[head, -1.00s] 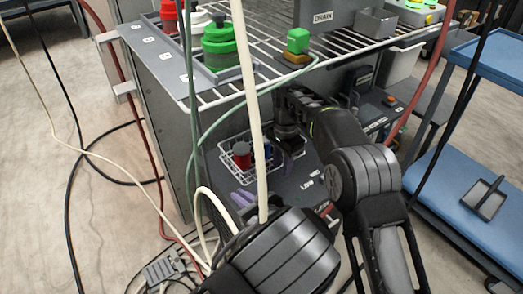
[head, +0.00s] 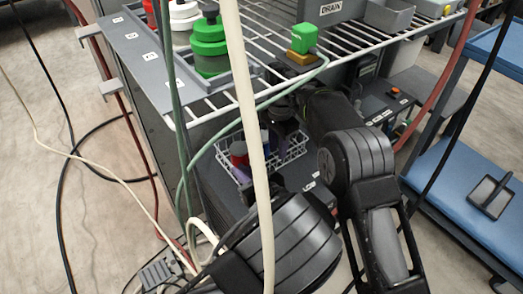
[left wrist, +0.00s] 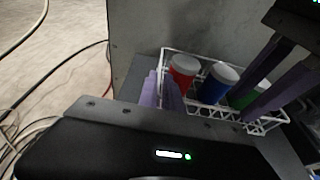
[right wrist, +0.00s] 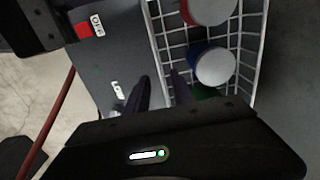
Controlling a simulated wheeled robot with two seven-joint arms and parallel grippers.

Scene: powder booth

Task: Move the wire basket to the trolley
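The white wire basket (head: 293,155) sits on the grey lower shelf of the booth. It holds a red jar (left wrist: 184,70), a blue jar (left wrist: 219,82) and a green jar (left wrist: 246,94) with pale lids. My left gripper (left wrist: 162,80) has its purple fingers slightly apart at the basket's left end, one on either side of the end wall. My right gripper (right wrist: 160,85) is open, its fingers apart around the basket's other end wall. In the head view a pale hose and my arms hide part of the basket and both fingertips.
A pale hose (head: 250,110) and green hoses hang in front.

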